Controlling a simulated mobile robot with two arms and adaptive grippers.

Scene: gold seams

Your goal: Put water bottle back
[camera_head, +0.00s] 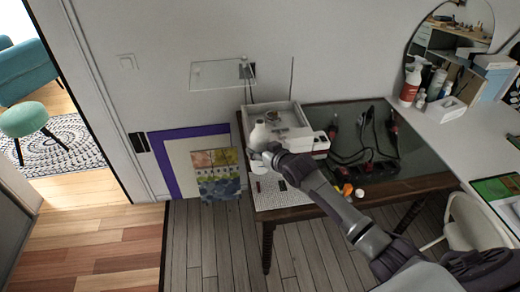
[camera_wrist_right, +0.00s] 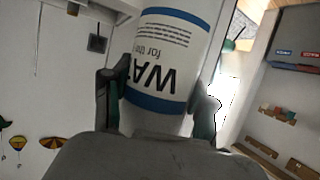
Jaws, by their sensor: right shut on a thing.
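The water bottle (camera_head: 259,136) is white, and it stands out at the left end of the dark-topped table in the head view. In the right wrist view the bottle (camera_wrist_right: 172,50) fills the middle, with blue bands and dark lettering that reads upside down. My right gripper (camera_head: 266,153) is shut on the bottle, one finger on each side of it in the wrist view (camera_wrist_right: 160,92). From the head view I cannot tell whether the bottle touches the table. The bottle's lower part is partly hidden by the gripper. My left gripper is not in view.
A clear shelf (camera_head: 222,73) on the wall looks empty. A white tray (camera_head: 283,113) sits on the table (camera_head: 408,184) behind the bottle. Dark cables and a power strip (camera_head: 366,172) lie to the right. A red-and-white spray bottle (camera_head: 411,86) stands on the right-hand desk.

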